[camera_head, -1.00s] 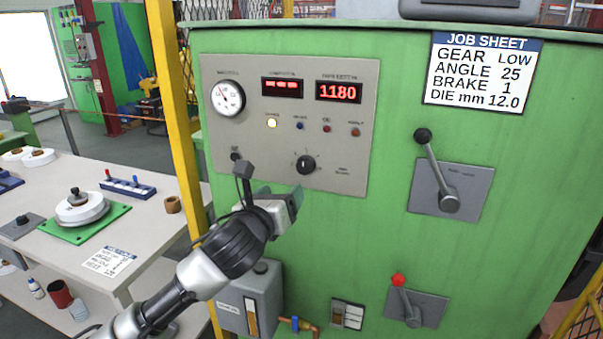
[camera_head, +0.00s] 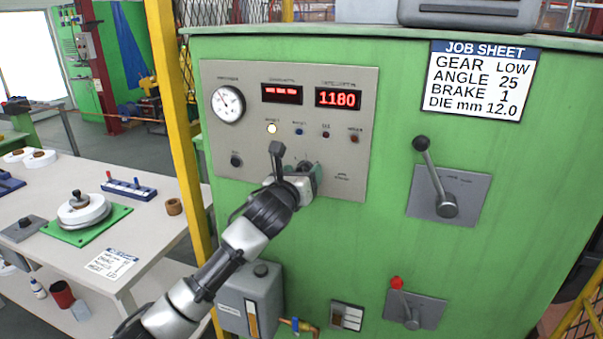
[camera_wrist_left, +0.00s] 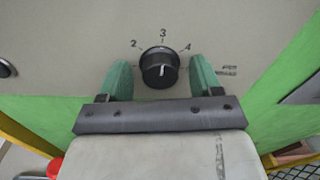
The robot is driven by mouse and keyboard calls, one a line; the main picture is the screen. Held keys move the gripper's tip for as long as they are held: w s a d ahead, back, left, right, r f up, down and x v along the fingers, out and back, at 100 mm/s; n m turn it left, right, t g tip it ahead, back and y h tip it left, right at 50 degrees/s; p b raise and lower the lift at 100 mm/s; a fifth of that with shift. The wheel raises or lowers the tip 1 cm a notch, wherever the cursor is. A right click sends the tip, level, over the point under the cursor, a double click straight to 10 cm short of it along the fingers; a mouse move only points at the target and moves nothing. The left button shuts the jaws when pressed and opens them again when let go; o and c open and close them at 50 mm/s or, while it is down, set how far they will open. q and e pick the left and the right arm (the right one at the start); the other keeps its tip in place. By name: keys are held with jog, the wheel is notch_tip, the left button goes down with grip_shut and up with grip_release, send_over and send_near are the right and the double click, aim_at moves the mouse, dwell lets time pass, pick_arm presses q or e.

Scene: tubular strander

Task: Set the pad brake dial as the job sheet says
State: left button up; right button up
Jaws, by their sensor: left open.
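The round black dial (camera_wrist_left: 158,72) on the grey panel has a white pointer line, which looks to be near the 3. Marks 2, 3 and 4 are readable around it; other marks are hidden or too small. My left gripper (camera_wrist_left: 160,64) is open, with one green finger on each side of the dial; I cannot tell whether they touch it. In the head view, my left gripper (camera_head: 306,178) is in front of the dial and mostly hides it. The job sheet (camera_head: 476,80) reads gear low, angle 25, brake 1, die 12.0 mm. My right gripper is not in view.
The panel (camera_head: 352,140) also bears a gauge (camera_head: 228,104), a red 1180 display (camera_head: 338,97), lamps and a small black knob (camera_head: 236,160). Levers (camera_head: 446,205) stand to its right. A yellow post (camera_head: 172,120) and a workbench (camera_head: 150,215) are at left.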

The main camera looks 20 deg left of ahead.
pick_arm(q)
jog(key=shift+c, duration=0.5)
jog(key=c, duration=0.8)
jog(key=shift+c, duration=0.2)
jog(key=shift+n, duration=0.4)
jog(key=shift+f+n+t+y+p, duration=0.15)
jog(key=shift+n+p, duration=0.45)
jog(key=shift+n, duration=2.7)
jog(key=shift+n+t+y+p, duration=0.15)
jog(key=shift+n+p, duration=0.4)
jog(key=shift+n, duration=2.75)
jog(key=shift+f+n+y+p, duration=0.15)
jog(key=shift+n+p, duration=0.45)
jog(key=shift+n, duration=2.7)
